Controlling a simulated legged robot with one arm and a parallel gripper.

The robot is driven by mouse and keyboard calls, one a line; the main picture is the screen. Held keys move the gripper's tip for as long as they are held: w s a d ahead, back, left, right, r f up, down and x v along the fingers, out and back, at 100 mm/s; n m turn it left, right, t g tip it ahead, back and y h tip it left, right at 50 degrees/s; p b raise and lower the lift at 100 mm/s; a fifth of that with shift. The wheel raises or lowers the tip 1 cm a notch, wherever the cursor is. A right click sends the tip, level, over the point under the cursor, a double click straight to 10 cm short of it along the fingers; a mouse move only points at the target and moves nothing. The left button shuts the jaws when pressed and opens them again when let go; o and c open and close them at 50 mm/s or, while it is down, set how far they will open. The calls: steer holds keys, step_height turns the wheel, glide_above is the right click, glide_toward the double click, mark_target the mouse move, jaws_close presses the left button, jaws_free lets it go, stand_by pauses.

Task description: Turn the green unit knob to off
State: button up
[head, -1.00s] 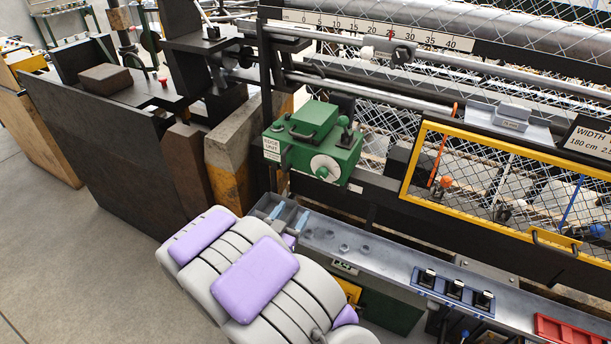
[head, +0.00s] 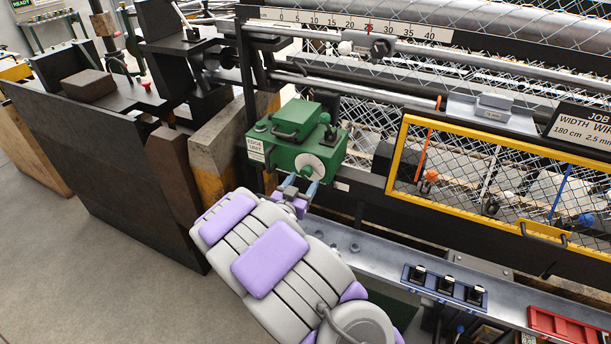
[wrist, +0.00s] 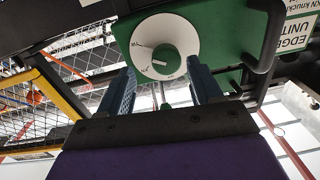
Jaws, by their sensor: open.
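The green unit (head: 290,135), labelled "EDGE UNIT", is mounted on the machine's frame at centre in the head view. Its front carries a white round dial with a knob (head: 309,165). My gripper (head: 301,181) is open and empty, just below and in front of the dial. In the wrist view its blue fingers (wrist: 160,72) stand either side of the knob, apart from it; remaining depth is unclear.
A black handle (wrist: 262,42) sticks out beside the dial. A small lever (head: 327,122) stands on the unit. A grey rail (head: 380,252) with black switches (head: 445,285) runs below. A yellow-framed mesh guard (head: 480,150) is to the right. Dark panels (head: 110,165) are left.

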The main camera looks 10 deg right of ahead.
mark_target(304, 175)
steer(key=x, duration=0.2)
steer(key=shift+w+d, duration=0.25)
steer(key=shift+d, duration=0.05)
steer(key=shift+w, duration=0.4)
steer(key=shift+w+a+b, duration=0.3)
steer(key=shift+w+a, duration=0.2)
steer(key=shift+w, duration=0.05)
steer(key=shift+d, duration=0.9)
steer(key=shift+c, duration=1.3)
steer(key=shift+a, duration=0.45)
steer(key=c, duration=0.5)
steer(key=shift+c, duration=1.3)
